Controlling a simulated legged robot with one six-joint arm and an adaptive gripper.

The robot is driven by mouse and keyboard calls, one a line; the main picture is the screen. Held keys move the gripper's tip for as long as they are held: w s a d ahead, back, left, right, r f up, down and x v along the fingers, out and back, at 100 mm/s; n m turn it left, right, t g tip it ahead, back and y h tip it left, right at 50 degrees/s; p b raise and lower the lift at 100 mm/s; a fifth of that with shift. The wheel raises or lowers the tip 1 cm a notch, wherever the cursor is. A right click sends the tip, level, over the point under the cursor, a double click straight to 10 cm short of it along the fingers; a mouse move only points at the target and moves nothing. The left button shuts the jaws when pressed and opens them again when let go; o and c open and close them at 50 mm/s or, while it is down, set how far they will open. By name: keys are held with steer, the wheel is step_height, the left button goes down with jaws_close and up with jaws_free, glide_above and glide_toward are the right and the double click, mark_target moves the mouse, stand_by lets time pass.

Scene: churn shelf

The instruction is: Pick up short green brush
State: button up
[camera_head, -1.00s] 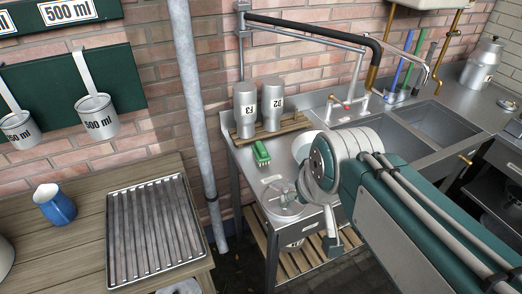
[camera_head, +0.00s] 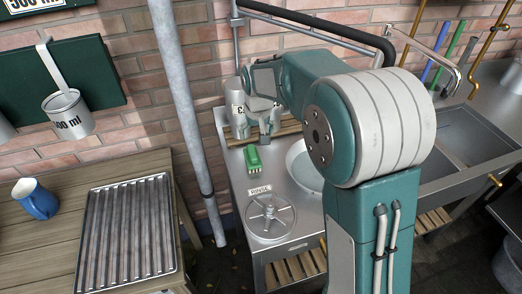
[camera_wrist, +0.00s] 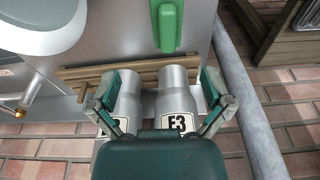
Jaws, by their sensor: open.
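The short green brush (camera_head: 252,157) lies on the steel counter, in front of the wooden slat rack, with its pale side edge showing in the head view. It also shows at the top of the wrist view (camera_wrist: 168,27), cut off by the frame edge. My gripper (camera_head: 257,133) is open and empty, behind the brush, near the metal bottles. In the wrist view its two fingers (camera_wrist: 159,84) are spread either side of the two bottles (camera_wrist: 178,98), and the brush lies beyond the fingertips. I cannot tell whether the fingers touch the bottles.
A round rinser (camera_head: 270,217) and a white bowl (camera_head: 301,165) sit on the counter close to the brush. A grey pipe (camera_head: 180,95) stands left of the counter. Taller brushes (camera_head: 464,50) stand by the sinks. A ribbed tray (camera_head: 126,235) and blue jug (camera_head: 36,199) are on the wooden table.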

mark_target(253, 151)
steer(key=f, duration=0.2)
steer(key=w+a+f, duration=0.1)
steer(key=f, duration=0.1)
steer(key=a+f, duration=0.1)
steer(key=f, duration=0.1)
steer(key=shift+w+a+f, duration=0.15)
steer(key=shift+w, duration=0.15)
steer(key=shift+w+d+f, duration=0.1)
steer(key=shift+d+f, duration=0.3)
steer(key=shift+d, duration=0.2)
steer(key=f, duration=0.4)
steer(key=shift+w+a+f, duration=0.15)
steer(key=shift+w+f, duration=0.1)
steer(key=shift+w, duration=0.15)
steer(key=shift+a, duration=0.35)
steer(key=shift+d, duration=0.15)
steer(key=c, duration=0.8)
steer(key=shift+d, duration=0.3)
steer(key=c, duration=0.4)
